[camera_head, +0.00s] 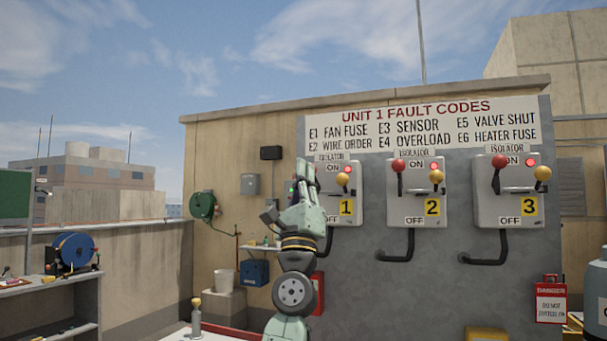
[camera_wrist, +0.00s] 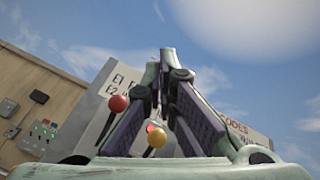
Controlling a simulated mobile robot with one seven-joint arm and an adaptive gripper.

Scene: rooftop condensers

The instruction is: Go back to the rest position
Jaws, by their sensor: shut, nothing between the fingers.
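My gripper (camera_head: 304,168) is raised at the upper end of my arm, in front of the left edge of isolator 1 (camera_head: 353,192). In the wrist view its fingers (camera_wrist: 167,58) converge at the tips, shut and empty. Isolator 1 shows a yellow ball (camera_head: 342,179) and a lit red lamp; my gripper covers its left part. Isolator 2 (camera_head: 415,200) and isolator 3 (camera_head: 508,205) each have a red ball handle at upper left, by ON, and a yellow ball at right. The wrist view shows a red ball (camera_wrist: 118,103) and a yellow ball (camera_wrist: 157,140) beyond the fingers.
The fault code sign (camera_head: 424,125) hangs above the isolators. Black bent pipes come out below them. A green hose reel (camera_head: 203,206) and a blue box (camera_head: 255,273) are left of my arm. A shelf with a blue reel (camera_head: 75,249) stands at far left. Open sky lies above.

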